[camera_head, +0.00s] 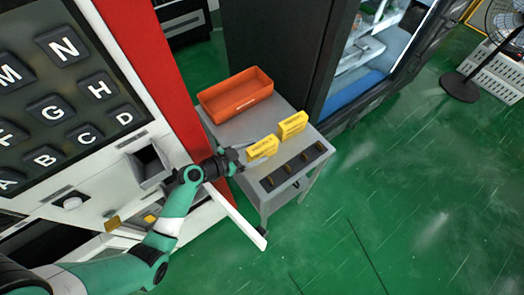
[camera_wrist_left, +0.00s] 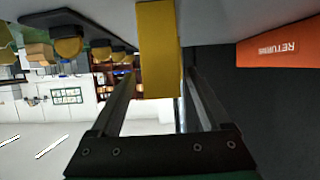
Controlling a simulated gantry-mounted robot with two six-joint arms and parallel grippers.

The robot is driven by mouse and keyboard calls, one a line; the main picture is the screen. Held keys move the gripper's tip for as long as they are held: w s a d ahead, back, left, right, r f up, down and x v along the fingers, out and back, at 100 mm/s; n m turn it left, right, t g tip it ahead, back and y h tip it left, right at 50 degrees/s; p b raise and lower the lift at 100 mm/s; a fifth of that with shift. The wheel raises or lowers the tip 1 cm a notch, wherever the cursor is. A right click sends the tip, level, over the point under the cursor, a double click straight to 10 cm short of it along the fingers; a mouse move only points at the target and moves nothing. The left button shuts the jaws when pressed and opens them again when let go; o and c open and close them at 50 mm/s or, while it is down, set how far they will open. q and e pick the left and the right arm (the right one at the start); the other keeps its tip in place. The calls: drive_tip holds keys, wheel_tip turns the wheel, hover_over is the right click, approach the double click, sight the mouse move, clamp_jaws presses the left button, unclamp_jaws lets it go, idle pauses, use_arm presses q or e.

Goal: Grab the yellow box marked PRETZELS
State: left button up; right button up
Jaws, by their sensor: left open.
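Two yellow boxes stand on a small grey cart. The nearer yellow box (camera_head: 262,148) is by my left gripper (camera_head: 264,150), and the farther yellow box (camera_head: 293,125) stands behind it to the right. The print on both is too small to read. My left gripper is open, with its fingers on either side of the nearer box. In the left wrist view, a yellow box (camera_wrist_left: 158,50) shows between the two open fingers (camera_wrist_left: 158,85); a gap is seen on its right side. My right gripper is not in view.
An orange bin (camera_head: 235,93) stands at the cart's back; it also shows in the left wrist view (camera_wrist_left: 280,44). The cart top (camera_head: 228,130) has a row of dark slots (camera_head: 297,166) along its front. A lettered keypad machine (camera_head: 75,100) stands at left.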

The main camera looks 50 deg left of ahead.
sight(263, 148)
use_arm(q)
drive_tip(key=x, duration=0.4)
drive_tip(key=shift+w+a+r+b, duration=0.1)
drive_tip(key=shift+r+b, duration=0.1)
drive_tip(key=shift+b, duration=0.2)
clamp_jaws()
